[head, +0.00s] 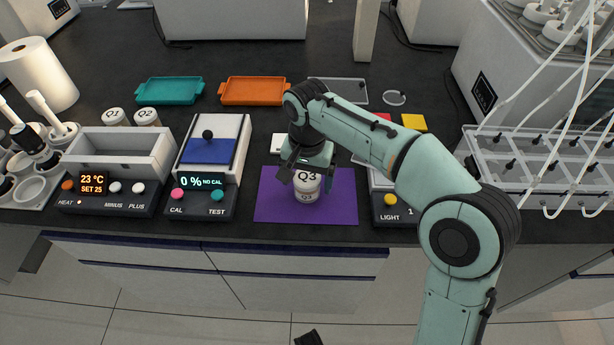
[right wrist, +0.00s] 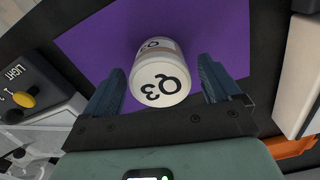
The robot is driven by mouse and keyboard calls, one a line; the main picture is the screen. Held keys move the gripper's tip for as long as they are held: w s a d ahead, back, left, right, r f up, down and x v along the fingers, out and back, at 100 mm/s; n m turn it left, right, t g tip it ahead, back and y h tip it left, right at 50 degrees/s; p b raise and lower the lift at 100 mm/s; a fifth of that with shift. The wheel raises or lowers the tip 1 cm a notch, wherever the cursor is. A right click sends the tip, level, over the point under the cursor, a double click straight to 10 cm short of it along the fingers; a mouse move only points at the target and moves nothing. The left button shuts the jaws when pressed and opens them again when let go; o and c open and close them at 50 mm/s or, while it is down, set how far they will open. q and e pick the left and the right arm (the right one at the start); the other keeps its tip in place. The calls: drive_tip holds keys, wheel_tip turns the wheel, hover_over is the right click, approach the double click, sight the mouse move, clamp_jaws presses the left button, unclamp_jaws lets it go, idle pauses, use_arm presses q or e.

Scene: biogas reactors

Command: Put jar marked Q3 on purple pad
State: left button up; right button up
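The jar marked Q3 (head: 307,188) is a small white-lidded jar standing upright on the purple pad (head: 272,205), near its middle. In the right wrist view the jar's lid (right wrist: 160,84) faces the camera, with the purple pad (right wrist: 95,50) behind it. My right gripper (head: 318,182) is over the pad with its fingers on either side of the jar. In the right wrist view the right gripper (right wrist: 164,88) is open, with narrow gaps between the fingers and the jar.
Two more jars, Q1 (head: 115,117) and Q2 (head: 147,117), stand at the back left. A scale (head: 203,178) is left of the pad, and a box with a yellow LIGHT button (head: 391,200) is at its right. Teal (head: 169,91) and orange (head: 254,91) trays lie behind.

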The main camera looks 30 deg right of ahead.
sight(307, 178)
use_arm(q)
drive_tip(key=shift+g, duration=0.4)
drive_tip(key=r+p, duration=0.1)
drive_tip(key=s+r+p, duration=0.1)
drive_tip(key=p, duration=0.1)
drive_tip(key=s+r+p, duration=0.1)
drive_tip(key=shift+d+r, duration=0.1)
drive_tip(key=shift+r, duration=0.25)
use_arm(e)
wheel_tip(307, 178, up, 12)
drive_tip(key=shift+r, duration=0.2)
